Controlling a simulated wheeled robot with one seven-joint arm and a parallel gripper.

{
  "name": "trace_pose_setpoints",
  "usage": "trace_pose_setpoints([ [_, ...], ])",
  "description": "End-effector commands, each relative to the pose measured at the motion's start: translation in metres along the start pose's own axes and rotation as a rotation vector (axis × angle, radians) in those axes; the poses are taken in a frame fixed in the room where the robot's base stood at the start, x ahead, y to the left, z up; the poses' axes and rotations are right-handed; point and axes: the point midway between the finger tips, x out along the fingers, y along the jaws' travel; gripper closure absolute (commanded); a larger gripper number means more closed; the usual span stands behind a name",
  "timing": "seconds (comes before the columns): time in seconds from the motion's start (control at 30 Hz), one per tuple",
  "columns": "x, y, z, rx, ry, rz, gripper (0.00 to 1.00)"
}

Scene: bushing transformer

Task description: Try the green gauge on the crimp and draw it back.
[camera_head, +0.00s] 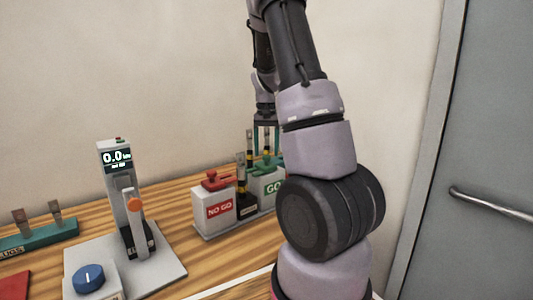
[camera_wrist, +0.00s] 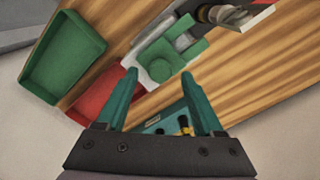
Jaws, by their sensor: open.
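The green gauge, a pale block with a green GO label (camera_head: 271,189) and a green top, stands at the right end of a grey base. In the wrist view its green top with a round knob (camera_wrist: 167,63) shows just beyond my fingertips. My gripper (camera_head: 266,145) is open, above the green gauge and partly hidden behind my arm. Its teal fingers are empty. The crimp, a lug (camera_head: 241,166) upright in a black holder (camera_head: 247,206), stands between the green gauge and the red NO GO gauge (camera_head: 217,206). The gauge's right side is hidden by my arm.
A tester with a 0.0 display (camera_head: 117,157) and a blue knob (camera_head: 88,277) stands at the left. A teal lug rack (camera_head: 39,235) is at far left. In the wrist view, a green tray (camera_wrist: 62,58) and red tray (camera_wrist: 99,98) lie near the table edge.

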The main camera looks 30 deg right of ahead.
Motion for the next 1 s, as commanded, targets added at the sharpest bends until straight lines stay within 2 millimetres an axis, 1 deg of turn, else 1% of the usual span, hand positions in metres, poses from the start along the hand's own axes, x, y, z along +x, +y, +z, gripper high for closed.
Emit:
trace_pose_setpoints([
  [0.03,0.0063,0.0004,0.0004,0.001,-0.002,0.001,0.31],
  [0.13,0.0125,0.0003,0.0003,0.0,-0.001,0.0,0.31],
  [0.43,0.015,0.0001,0.0001,0.0,0.001,0.0,0.31],
  [0.47,0.015,0.0001,0.0002,0.0,0.0,0.0,0.35],
  [0.5,0.0149,0.0001,0.0001,0.0,0.0,0.0,0.5],
  [0.57,0.0149,0.0,0.0002,0.0,0.0,0.0,0.73],
  [0.6,0.0149,0.0,0.0001,0.0,0.0,0.0,0.89],
  [0.63,0.0149,0.0,0.0002,0.0,0.0,0.0,1.0],
  [1.0,0.0147,0.0,0.0001,0.0,0.0,0.0,1.0],
])
